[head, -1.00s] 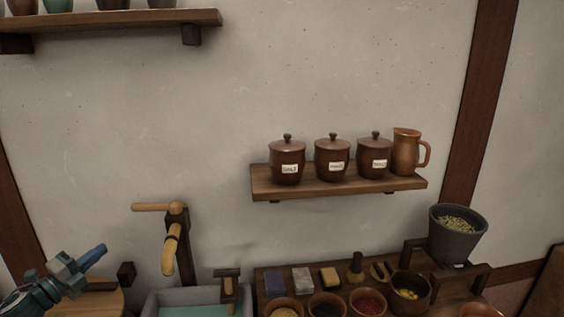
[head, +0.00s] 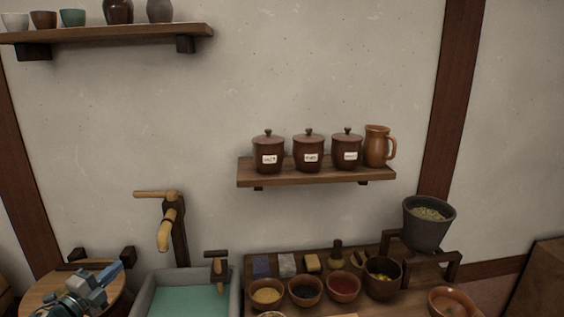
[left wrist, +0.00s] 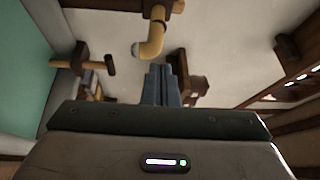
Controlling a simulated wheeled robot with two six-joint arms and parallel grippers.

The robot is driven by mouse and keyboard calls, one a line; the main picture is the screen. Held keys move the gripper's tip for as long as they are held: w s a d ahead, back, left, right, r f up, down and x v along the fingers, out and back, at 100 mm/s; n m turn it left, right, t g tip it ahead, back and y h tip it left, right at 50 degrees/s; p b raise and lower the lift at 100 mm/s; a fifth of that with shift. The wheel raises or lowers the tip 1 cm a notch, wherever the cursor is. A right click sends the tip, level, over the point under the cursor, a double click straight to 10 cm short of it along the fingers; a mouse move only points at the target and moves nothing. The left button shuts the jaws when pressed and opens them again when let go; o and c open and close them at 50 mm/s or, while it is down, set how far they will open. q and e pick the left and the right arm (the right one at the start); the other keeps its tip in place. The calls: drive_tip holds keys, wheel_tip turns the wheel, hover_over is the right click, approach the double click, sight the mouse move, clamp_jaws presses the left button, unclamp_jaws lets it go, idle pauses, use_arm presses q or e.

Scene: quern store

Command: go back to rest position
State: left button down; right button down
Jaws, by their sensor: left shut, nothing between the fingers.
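My left gripper (head: 116,270) is at the lower left of the head view, in front of a round wooden top (head: 42,292) and left of the basin. Its fingers are shut with nothing between them. In the left wrist view the closed fingers (left wrist: 161,86) point up the picture, toward the wall and a wooden spout (left wrist: 151,42). My right gripper is in neither view.
A grey basin (head: 234,296) with green inside stands beside the gripper, below the wooden spout (head: 166,231). To its right, a counter holds several bowls (head: 305,289) and a grey hopper (head: 428,229). A wall shelf (head: 318,175) holds lidded jars and a jug (head: 377,147).

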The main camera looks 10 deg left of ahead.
use_arm(q)
drive_tip(key=s+d+f+n+g+y, duration=0.6)
drive_tip(key=s+d+f+n, duration=0.65)
drive_tip(key=f, duration=0.25)
drive_tip(key=s+d+f+n+g, duration=0.1)
drive_tip(key=s+d+n+g, duration=0.2)
drive_tip(key=s, duration=0.5)
drive_tip(key=s+d+f+n+g+h, duration=0.1)
drive_tip(key=s+d+f+n+g, duration=0.2)
drive_tip(key=s, duration=0.4)
drive_tip(key=s+d+n+g, duration=0.1)
drive_tip(key=s+d+g, duration=0.2)
drive_tip(key=s+d, duration=0.35)
drive_tip(key=s+a+f+g, duration=0.1)
drive_tip(key=a+f, duration=0.1)
drive_tip(key=f, duration=1.3)
drive_tip(key=a+f, duration=0.2)
drive_tip(key=f, duration=1.2)
drive_tip(key=s+a+f+g, duration=0.1)
drive_tip(key=s+f, duration=1.8)
drive_tip(key=shift+a+f, duration=0.25)
drive_tip(key=shift+f, duration=0.1)
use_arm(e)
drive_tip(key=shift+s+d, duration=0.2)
